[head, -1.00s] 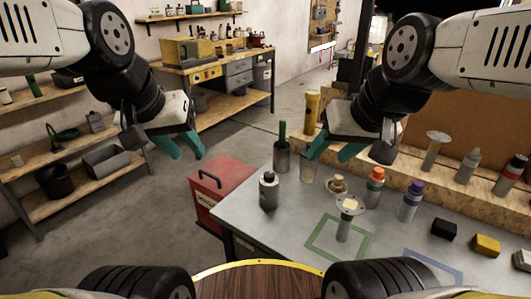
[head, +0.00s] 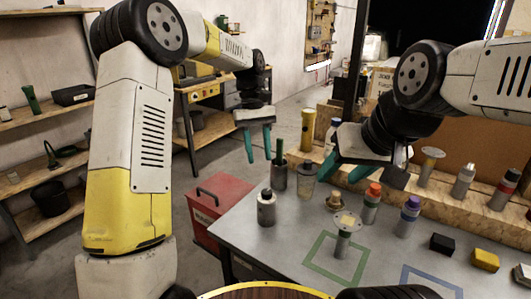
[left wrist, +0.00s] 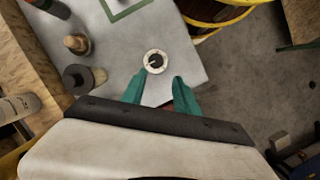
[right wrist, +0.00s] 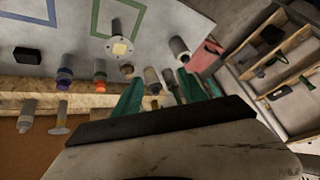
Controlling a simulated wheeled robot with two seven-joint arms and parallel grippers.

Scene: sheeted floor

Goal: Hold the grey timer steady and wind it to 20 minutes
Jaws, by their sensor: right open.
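The grey timer (head: 266,208) appears to be the upright grey cylinder near the table's left edge. In the left wrist view its round pale dial with a dark knob (left wrist: 155,61) faces the camera, just beyond the fingertips. My left gripper (head: 260,157) is open and empty, above and behind the timer; its teal fingers (left wrist: 160,80) point down. My right gripper (head: 328,168) is open over the back of the table, right of the timer. Its fingers (right wrist: 161,80) are apart in the right wrist view, with nothing clearly held between them. The dial marks are too small to read.
A disc-topped post (head: 343,243) stands at the green square (head: 323,268). Orange-capped (head: 371,205) and purple-capped (head: 408,218) bottles stand right. A dark cup with a green handle (head: 279,177) and a clear glass (head: 308,184) stand behind the timer. A red toolbox (head: 220,200) is beside the table.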

